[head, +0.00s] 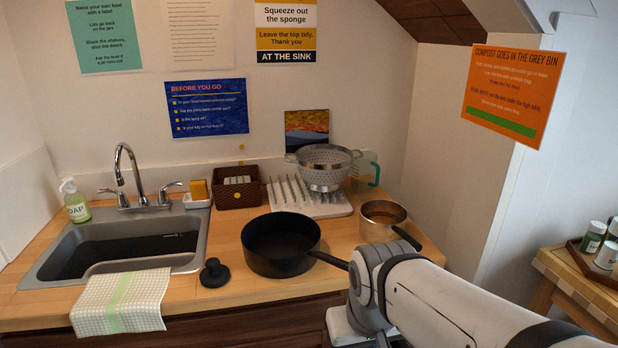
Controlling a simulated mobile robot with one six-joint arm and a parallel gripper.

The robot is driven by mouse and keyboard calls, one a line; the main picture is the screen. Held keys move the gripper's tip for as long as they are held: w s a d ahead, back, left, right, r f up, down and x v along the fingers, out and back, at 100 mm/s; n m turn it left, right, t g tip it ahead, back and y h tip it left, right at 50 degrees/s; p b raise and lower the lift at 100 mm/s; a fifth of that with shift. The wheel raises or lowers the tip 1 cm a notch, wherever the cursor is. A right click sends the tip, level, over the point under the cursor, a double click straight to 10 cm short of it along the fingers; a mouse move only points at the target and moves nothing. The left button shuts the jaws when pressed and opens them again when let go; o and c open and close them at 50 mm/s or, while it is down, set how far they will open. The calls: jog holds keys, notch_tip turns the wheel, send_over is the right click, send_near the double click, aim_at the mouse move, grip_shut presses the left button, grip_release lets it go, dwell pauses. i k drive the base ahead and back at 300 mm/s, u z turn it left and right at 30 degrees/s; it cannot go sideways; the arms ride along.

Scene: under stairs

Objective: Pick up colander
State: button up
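The colander (325,173) is a grey metal bowl with holes, a wide rim and side handles. It sits upright on the right part of a white dish rack (283,199) at the back of the counter. My arm comes in from the lower right, in front of the counter. My gripper is not visible; only the arm links show, and the arm's end is hidden or below the frame. The colander is apart from my arm and nothing covers its front.
A black frying pan (280,245) and a brass-coloured saucepan (382,221) stand in front of the rack, handles toward my arm. A pitcher (366,168) is close behind the colander. A brown basket (238,187), black knob-like object (214,273) and sink (115,243) lie left.

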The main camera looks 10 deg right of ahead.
aim_at(323, 166)
jog(key=u, duration=0.15)
jog(key=i, duration=0.9)
jog(key=z, duration=0.05)
